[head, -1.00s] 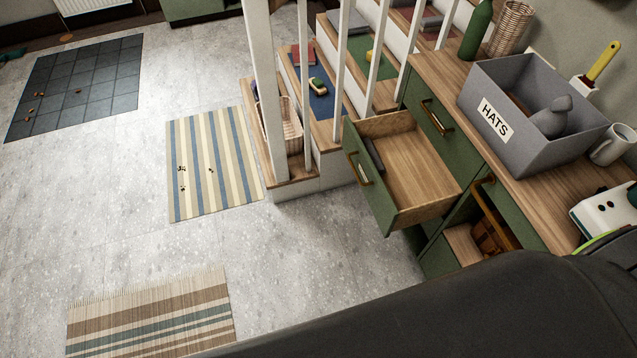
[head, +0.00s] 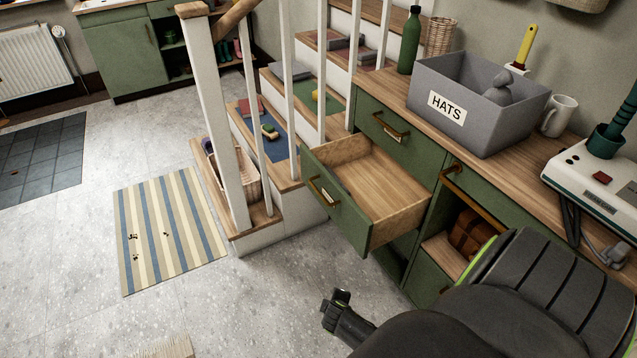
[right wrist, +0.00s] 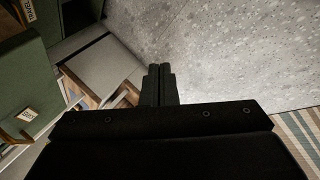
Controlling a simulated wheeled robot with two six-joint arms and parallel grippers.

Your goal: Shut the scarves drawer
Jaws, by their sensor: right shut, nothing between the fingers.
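A green drawer (head: 348,222) with a brass handle (head: 324,191) stands pulled out from the cabinet in the head view. Its bare wooden inside shows; the area just behind its front is partly hidden. I cannot read a label on it, so I cannot confirm it is the scarves drawer. My right gripper (head: 336,304) is below and in front of the drawer, apart from it, over the floor. Its fingers are together and empty, also in the right wrist view (right wrist: 160,70). My left gripper is not in view.
A grey HATS box (head: 480,110), a mug (head: 558,116) and a white appliance (head: 590,180) stand on the countertop. Stairs with white balusters (head: 290,85) rise left of the drawer.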

